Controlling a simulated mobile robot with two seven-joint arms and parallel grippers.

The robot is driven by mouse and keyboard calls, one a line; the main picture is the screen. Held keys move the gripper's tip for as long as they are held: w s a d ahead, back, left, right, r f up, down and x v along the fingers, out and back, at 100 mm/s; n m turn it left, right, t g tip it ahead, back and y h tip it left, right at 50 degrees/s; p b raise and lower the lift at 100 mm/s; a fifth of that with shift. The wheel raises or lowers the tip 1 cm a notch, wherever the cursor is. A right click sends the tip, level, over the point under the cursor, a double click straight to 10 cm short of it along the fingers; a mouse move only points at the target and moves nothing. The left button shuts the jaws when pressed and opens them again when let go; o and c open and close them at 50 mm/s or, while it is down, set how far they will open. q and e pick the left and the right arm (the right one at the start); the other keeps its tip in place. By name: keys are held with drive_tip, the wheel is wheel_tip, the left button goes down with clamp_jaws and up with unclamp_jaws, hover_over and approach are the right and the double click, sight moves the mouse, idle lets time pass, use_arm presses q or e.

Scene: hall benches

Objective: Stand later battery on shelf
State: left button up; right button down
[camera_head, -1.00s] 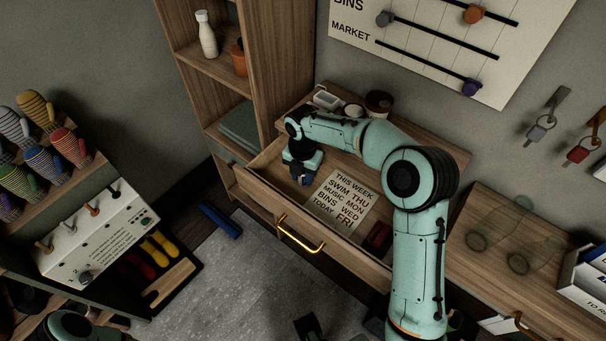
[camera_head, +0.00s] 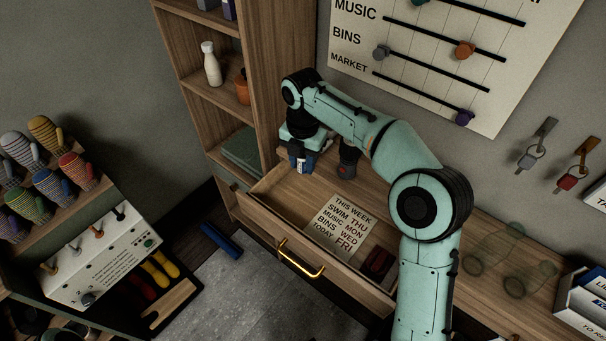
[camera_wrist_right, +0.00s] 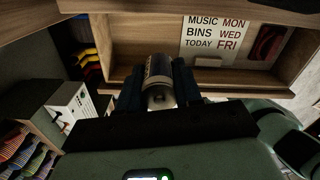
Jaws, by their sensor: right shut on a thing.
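My right gripper (camera_head: 300,165) is shut on a battery. In the right wrist view, the battery (camera_wrist_right: 158,84) is a dark cylinder with a pale, rounded near end and lettering along its side, between the dark fingers (camera_wrist_right: 158,98). The head view shows the gripper over the back left of the open drawer (camera_head: 290,200), beside the tall wooden shelf unit (camera_head: 262,95); the arm and fingers mostly hide the battery there. A dark object with a red spot (camera_head: 347,166) is just right of the gripper. My left gripper is out of view.
The shelf unit holds a white bottle (camera_head: 211,64), a terracotta pot (camera_head: 243,88) and folded green cloth (camera_head: 242,150). A notice (camera_head: 338,225) lies in the drawer, with a dark red item (camera_head: 376,262) to its right. Clear glasses (camera_head: 488,248) lie on the right-hand bench.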

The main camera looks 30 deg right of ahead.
wheel_tip(320, 180, up, 3)
drive_tip(key=shift+f, duration=0.2)
drive_tip(key=s+d+r+m+p, duration=0.1)
drive_tip(key=s+d+r+m, duration=0.5)
drive_tip(key=d, duration=0.3)
drive_tip(key=s+d+r+m+p, duration=0.1)
drive_tip(key=s+d+r+m, duration=0.3)
drive_tip(key=s+d, duration=0.5)
drive_tip(key=shift+n, duration=0.5)
wheel_tip(320, 180, down, 13)
drive_tip(key=b, duration=0.3)
drive_tip(key=shift+w+f, duration=0.15)
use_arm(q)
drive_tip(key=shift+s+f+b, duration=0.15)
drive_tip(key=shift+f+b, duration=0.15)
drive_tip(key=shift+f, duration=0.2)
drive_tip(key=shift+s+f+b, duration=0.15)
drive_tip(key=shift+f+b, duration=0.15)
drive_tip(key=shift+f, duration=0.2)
use_arm(e)
drive_tip(key=shift+f, duration=2.35)
drive_tip(key=c, duration=1.2)
unclamp_jaws()
drive_tip(key=shift+f, duration=0.2)
drive_tip(key=o, duration=0.4)
drive_tip(key=shift+o, duration=0.2)
